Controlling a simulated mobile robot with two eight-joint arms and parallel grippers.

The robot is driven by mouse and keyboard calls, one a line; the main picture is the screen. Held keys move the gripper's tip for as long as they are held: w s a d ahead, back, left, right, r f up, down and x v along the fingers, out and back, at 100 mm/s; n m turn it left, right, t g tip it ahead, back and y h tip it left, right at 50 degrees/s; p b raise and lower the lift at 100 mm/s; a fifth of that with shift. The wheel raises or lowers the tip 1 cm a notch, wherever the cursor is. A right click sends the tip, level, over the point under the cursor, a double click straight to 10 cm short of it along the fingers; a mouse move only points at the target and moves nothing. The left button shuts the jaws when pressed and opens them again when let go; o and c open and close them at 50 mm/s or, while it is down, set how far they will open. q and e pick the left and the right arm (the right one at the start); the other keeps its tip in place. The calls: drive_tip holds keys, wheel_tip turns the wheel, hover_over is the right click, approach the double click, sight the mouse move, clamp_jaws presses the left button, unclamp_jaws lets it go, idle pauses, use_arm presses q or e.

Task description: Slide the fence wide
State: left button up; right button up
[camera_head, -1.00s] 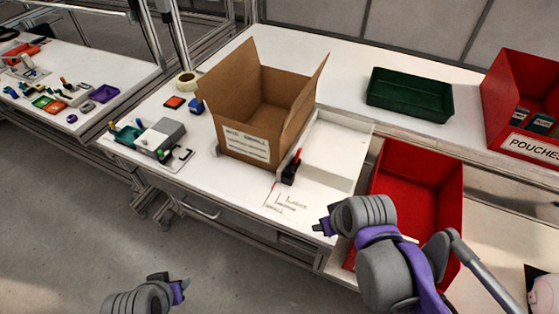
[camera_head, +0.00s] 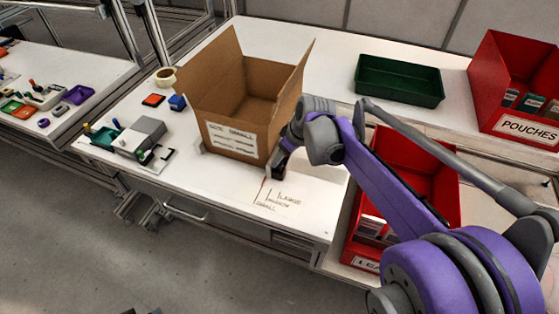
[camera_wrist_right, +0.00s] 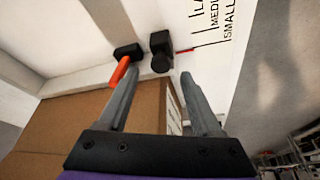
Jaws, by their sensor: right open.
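The fence is a pale bar (camera_wrist_right: 68,82) along the cardboard box in the right wrist view. A black knob (camera_wrist_right: 160,50) and a red-orange lever with a black end (camera_wrist_right: 121,70) sit near it. A thin red pointer (camera_wrist_right: 186,50) shows beside the printed size scale (camera_wrist_right: 212,25), also on the table in the head view (camera_head: 280,200). My right gripper (camera_head: 277,168) is open at the box's right corner. In the right wrist view its fingers (camera_wrist_right: 160,80) are apart, with the knob just beyond the gap. Only a dark sliver of my left gripper (camera_head: 152,310) shows.
The open cardboard box (camera_head: 232,100) stands left of my right gripper. A green tray (camera_head: 400,82) lies behind. A red bin (camera_head: 445,200) stands under my right arm, and a red pouches bin (camera_head: 515,85) at right. The table front is clear.

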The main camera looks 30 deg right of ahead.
sight(281, 163)
drive_tip(key=shift+x, duration=1.75)
clamp_jaws()
